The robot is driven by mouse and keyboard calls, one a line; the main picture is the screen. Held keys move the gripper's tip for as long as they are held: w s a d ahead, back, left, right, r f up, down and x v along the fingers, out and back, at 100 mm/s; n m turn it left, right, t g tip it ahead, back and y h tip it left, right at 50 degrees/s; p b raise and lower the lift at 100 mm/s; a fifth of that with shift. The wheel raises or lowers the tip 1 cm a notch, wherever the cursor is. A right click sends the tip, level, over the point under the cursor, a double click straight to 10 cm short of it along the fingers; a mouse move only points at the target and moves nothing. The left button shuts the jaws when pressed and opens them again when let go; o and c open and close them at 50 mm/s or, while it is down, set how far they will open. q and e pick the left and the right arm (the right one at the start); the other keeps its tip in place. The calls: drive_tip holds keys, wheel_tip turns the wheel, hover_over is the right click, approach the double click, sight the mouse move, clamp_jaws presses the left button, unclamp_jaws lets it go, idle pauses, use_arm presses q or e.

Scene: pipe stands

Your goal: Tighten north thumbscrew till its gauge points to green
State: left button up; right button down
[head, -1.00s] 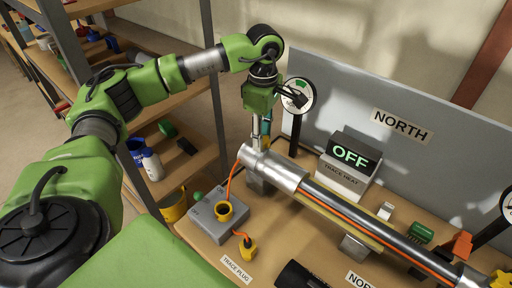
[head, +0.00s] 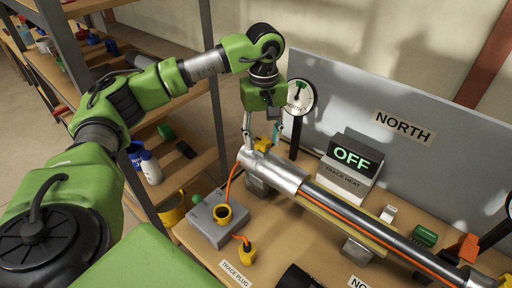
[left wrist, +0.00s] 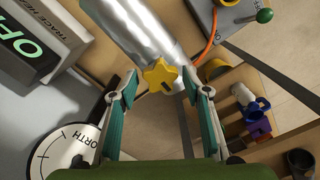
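The yellow star-shaped north thumbscrew (head: 263,144) sits on the far-left end of the silver pipe sleeve (head: 272,170). It also shows in the left wrist view (left wrist: 160,76). My left gripper (head: 262,136) points down over it and is open, one finger on each side. In the left wrist view the fingertips (left wrist: 160,84) stand a little apart from the knob. The round north gauge (head: 300,97) stands on a black post behind the gripper, with a green mark near its top; its needle's reading is too small to tell. My right gripper is not in view.
A box reading OFF (head: 352,160) stands behind the pipe (head: 375,228). A grey box with a yellow socket (head: 215,222) and an orange cable lies in front. A grey NORTH panel (head: 440,150) bounds the back. Shelves (head: 180,145) stand at the left.

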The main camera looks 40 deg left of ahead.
sight(262, 140)
use_arm(q)
wheel_tip(262, 140, up, 6)
drive_tip(key=p, duration=0.4)
drive_tip(key=shift+r, duration=0.1)
wheel_tip(262, 140, up, 12)
idle(0.8)
